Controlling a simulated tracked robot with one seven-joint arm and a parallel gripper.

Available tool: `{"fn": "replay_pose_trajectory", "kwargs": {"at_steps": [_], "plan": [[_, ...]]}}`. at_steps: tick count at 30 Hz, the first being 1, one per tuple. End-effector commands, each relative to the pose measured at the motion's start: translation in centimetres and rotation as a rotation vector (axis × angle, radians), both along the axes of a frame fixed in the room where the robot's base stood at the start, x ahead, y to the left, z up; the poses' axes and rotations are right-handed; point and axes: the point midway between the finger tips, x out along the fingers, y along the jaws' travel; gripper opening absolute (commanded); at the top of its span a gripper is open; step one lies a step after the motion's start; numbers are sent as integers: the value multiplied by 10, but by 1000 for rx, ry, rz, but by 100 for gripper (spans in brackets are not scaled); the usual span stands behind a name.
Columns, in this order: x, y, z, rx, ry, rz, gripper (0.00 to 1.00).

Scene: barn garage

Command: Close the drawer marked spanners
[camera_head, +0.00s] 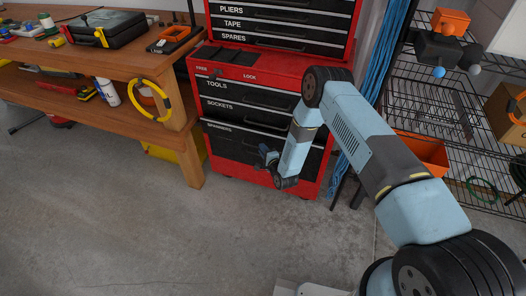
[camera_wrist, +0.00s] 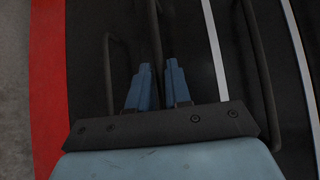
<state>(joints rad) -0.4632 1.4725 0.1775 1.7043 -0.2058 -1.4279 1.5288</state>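The drawer marked spanners (camera_head: 228,143) is the lowest drawer in the red tool chest, with a black front and a white label. The head view does not show clearly how far it stands out. My gripper (camera_head: 267,156) is low in front of its right half. In the wrist view my gripper's two blue fingers (camera_wrist: 159,68) point at the black drawer front (camera_wrist: 85,85). They are close together with a narrow dark gap. A dark handle bar (camera_wrist: 155,30) runs in line with that gap; whether the fingers hold it cannot be told.
The sockets drawer (camera_head: 222,106) and tools drawer (camera_head: 218,85) are above. A wooden workbench (camera_head: 120,65) stands left, with its leg near the chest. A wire shelf (camera_head: 485,130) with an orange bin (camera_head: 425,152) stands right. The concrete floor (camera_head: 150,235) in front is clear.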

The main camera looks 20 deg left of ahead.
Motion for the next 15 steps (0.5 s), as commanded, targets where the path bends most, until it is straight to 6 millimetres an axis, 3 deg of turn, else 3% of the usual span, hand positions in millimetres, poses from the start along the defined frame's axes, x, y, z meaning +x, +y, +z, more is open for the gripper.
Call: {"fn": "replay_pose_trajectory", "kwargs": {"at_steps": [5,15], "plan": [[-1,0,0,-1,2,1,0],[-2,1,-1,-2,2,2,0]]}}
